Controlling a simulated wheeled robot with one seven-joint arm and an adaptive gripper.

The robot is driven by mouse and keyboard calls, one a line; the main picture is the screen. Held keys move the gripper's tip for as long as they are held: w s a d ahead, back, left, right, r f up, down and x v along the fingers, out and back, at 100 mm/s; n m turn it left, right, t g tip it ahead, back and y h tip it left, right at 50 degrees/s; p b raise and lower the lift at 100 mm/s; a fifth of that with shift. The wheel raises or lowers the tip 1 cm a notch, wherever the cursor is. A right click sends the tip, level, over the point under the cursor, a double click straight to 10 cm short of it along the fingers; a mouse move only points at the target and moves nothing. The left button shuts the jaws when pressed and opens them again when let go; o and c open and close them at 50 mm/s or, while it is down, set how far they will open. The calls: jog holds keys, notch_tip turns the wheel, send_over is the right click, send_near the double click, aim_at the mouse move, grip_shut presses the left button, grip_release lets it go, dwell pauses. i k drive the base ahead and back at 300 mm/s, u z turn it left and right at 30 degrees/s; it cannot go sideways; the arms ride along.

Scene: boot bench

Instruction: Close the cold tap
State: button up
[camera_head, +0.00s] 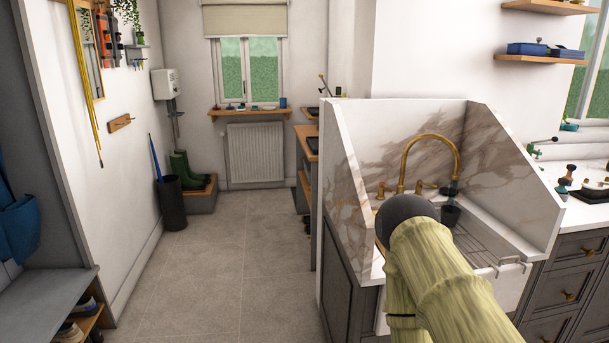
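A brass gooseneck tap (432,139) stands at the back of a sink in a marble-backed alcove. A small brass handle (381,190) shows to the left of its spout, and another (419,186) just to the right of the spout's base. I cannot tell which is the cold one, or whether water runs. A dark cup-like thing (450,214) shows below the spout's end; I cannot tell what it is. My pale green arm, with a dark rounded joint, crosses in front of the sink and hides part of it. I cannot make out my gripper.
Marble side walls (345,165) enclose the sink on the left and right. A ribbed draining area (480,250) lies right of the basin. Dark drawers (565,270) stand at the right. The tiled floor (225,260) to the left is clear; green boots (190,175) stand farther back.

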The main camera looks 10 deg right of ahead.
aim_at(420, 181)
jog(key=u, duration=2.5)
jog(key=k, duration=1.95)
jog(key=z, duration=2.35)
jog(key=i, duration=0.6)
